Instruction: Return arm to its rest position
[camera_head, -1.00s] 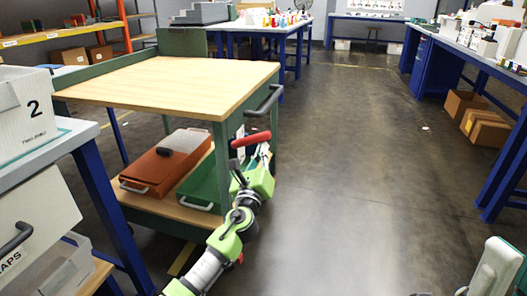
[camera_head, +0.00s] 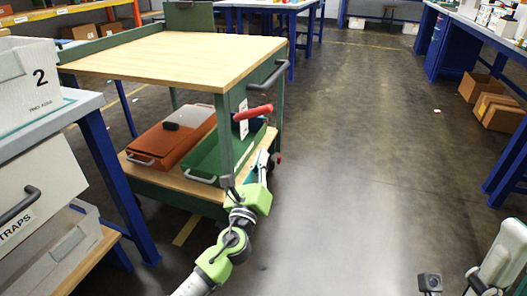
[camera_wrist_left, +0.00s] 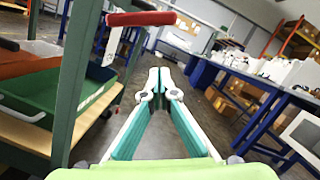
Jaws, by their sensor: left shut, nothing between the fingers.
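My left arm comes in from the bottom of the head view, green and grey. Its gripper (camera_head: 263,160) is beside the right end of the green cart's lower shelf, apart from the wooden top. In the left wrist view the two fingers of the left gripper (camera_wrist_left: 160,75) come together at the tips, with nothing between them. A red handle (camera_head: 252,113) with a white tag is close above the gripper; it also shows at the upper left of the wrist view (camera_wrist_left: 140,18).
The cart (camera_head: 180,58) carries an orange case (camera_head: 170,138) and a green tray (camera_head: 205,163) on its lower shelf. A workbench with bins (camera_head: 30,80) stands at left. Cardboard boxes (camera_head: 495,105) lie at right. The floor (camera_head: 370,150) between is clear.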

